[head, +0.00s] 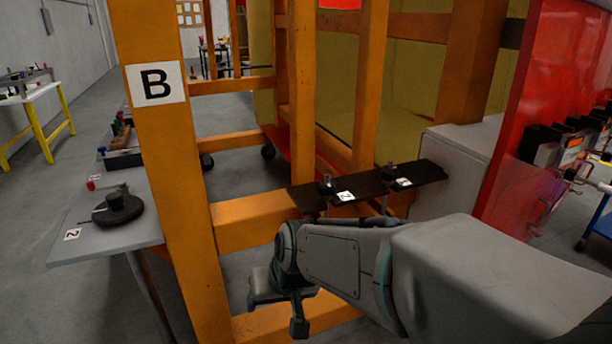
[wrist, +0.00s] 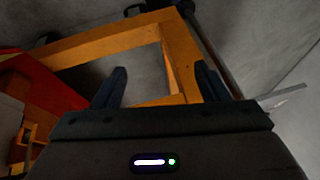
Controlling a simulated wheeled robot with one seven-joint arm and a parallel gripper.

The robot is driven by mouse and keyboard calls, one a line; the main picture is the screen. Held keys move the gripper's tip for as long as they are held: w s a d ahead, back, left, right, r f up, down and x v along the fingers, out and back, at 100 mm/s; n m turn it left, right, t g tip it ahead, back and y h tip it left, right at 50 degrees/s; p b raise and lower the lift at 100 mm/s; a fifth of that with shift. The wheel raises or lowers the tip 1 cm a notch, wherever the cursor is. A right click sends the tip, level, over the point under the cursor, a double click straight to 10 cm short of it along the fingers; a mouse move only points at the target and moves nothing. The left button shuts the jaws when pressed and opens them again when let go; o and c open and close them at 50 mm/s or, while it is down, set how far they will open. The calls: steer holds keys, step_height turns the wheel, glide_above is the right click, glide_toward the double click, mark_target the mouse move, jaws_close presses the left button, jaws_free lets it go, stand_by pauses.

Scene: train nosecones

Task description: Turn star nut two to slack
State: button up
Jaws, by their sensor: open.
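A black bar (head: 365,186) lies across the orange frame in the head view, with two dark star nuts on it. The left star nut (head: 326,184) stands beside a white tag (head: 345,196) that seems to read 2. The right star nut (head: 390,170) stands by another white tag (head: 404,182), too small to read surely. My gripper (wrist: 160,85) is open and empty in the wrist view, with orange frame beams and grey floor beyond its fingers. In the head view it hangs low (head: 278,308), below and left of the bar, apart from both nuts. The wrist view shows no star nut.
An orange post (head: 165,150) marked B stands left of the bar. A grey side table (head: 140,235) holds a black round part (head: 118,208). A red panel (head: 510,150) and a grey box (head: 455,165) bound the right. My arm covers the lower right.

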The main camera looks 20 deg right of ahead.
steer(key=w+a+r+m+t+p, duration=0.2)
steer(key=w+t, duration=0.1)
steer(key=w, duration=0.6)
steer(key=m+t+h+p, duration=0.2)
steer(key=m+h+p, duration=0.75)
steer(key=h, duration=0.75)
glide_toward(321, 190)
steer(key=shift+n, duration=0.25)
steer(key=p+x, duration=0.3)
steer(key=x, duration=0.9)
steer(key=shift+w+d, duration=0.1)
steer(key=shift+d, duration=0.2)
steer(key=c, duration=1)
